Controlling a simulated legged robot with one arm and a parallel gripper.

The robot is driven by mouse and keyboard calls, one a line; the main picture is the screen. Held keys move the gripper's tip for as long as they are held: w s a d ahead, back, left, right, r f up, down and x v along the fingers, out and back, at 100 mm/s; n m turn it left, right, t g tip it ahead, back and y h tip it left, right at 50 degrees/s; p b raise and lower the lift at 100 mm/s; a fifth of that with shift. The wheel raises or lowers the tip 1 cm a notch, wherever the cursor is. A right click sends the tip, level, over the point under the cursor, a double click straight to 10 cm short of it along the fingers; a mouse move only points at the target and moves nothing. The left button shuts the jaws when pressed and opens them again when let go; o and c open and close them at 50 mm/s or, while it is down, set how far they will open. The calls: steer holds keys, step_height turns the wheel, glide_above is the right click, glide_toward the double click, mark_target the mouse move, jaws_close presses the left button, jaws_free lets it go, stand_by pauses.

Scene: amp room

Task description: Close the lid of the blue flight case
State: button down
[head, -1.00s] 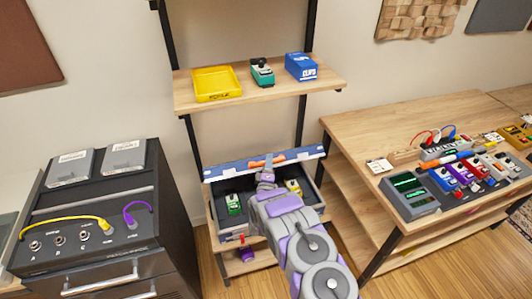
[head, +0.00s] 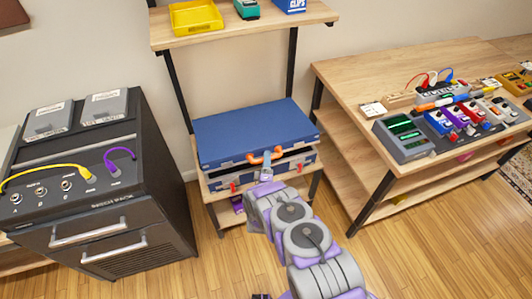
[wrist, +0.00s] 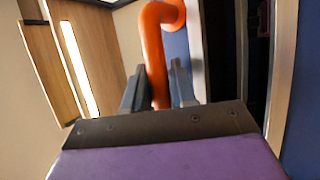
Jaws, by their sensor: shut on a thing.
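The blue flight case lid (head: 250,130) lies almost level over the case's lower half (head: 225,184) on a low wooden shelf. A dark gap shows between the lid's front rim and the lower half. The case's inside is hidden. Red latches (head: 233,187) show on the front of the lower half. My gripper (head: 266,163) is at the front edge of the lid, shut on its orange handle (head: 276,152). In the wrist view, the handle (wrist: 153,50) passes between the two fingers (wrist: 157,88).
A dark patch rack (head: 110,230) with yellow and purple cables stands at the left. A wooden table (head: 365,80) with pedals stands at the right. An upper shelf (head: 240,28) holds a yellow tray (head: 195,16). Floor in front is clear.

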steer(key=shift+f, duration=0.3)
steer(key=c, duration=1.3)
jaws_free()
steer(key=shift+a+r+p, duration=0.15)
steer(key=shift+r+p, duration=0.8)
steer(key=shift+r, duration=0.95)
steer(key=shift+s+f, duration=0.2)
steer(key=shift+s, duration=0.05)
steer(key=s+d+r+b, duration=0.1)
steer(key=s+d, duration=0.2)
steer(key=s, duration=1.2)
steer(key=shift+r+b, duration=0.2)
steer(key=shift+b, duration=0.1)
